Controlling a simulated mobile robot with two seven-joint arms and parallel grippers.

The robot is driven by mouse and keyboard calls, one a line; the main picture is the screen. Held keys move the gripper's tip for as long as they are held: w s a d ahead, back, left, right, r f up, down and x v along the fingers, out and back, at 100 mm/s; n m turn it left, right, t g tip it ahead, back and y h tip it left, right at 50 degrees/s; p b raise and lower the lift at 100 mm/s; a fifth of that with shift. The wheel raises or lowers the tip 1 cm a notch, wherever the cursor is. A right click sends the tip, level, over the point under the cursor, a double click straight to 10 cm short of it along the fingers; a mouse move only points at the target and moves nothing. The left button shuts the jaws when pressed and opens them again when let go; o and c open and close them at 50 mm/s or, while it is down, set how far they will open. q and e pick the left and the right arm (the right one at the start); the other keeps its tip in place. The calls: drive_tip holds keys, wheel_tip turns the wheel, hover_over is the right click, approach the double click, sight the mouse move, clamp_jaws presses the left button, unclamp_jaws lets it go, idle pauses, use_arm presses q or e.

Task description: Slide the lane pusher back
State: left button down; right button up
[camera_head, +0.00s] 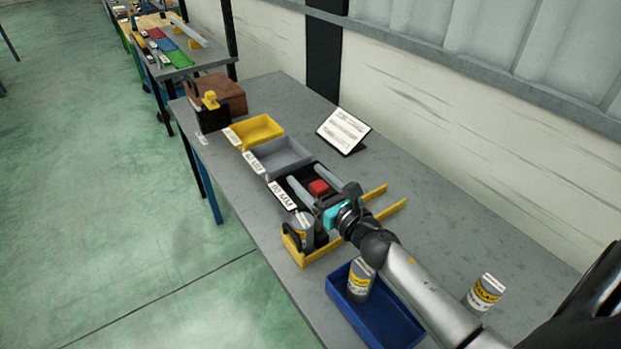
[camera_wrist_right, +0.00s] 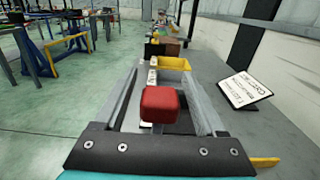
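A red block (camera_head: 318,187), which looks like the lane pusher's handle, stands by the lane with yellow rails (camera_head: 375,193). My right gripper (camera_head: 308,180) is open, with its two long grey fingers on either side of the block. In the right wrist view the red block (camera_wrist_right: 160,104) sits between the fingers (camera_wrist_right: 158,80), with a gap visible on both sides. The rest of the pusher is hidden behind my gripper and wrist. A can (camera_head: 304,228) stands at the near left end of the lane. My left gripper is not in view.
A yellow bin (camera_head: 258,130), a grey bin (camera_head: 279,157) and a black bin (camera_head: 283,183) line the table's left edge. A blue tray (camera_head: 385,328) holds a can (camera_head: 360,279). Another can (camera_head: 484,293) stands right. A sign (camera_head: 343,130) stands behind.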

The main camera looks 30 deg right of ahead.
clamp_jaws()
idle(0.4)
idle(0.9)
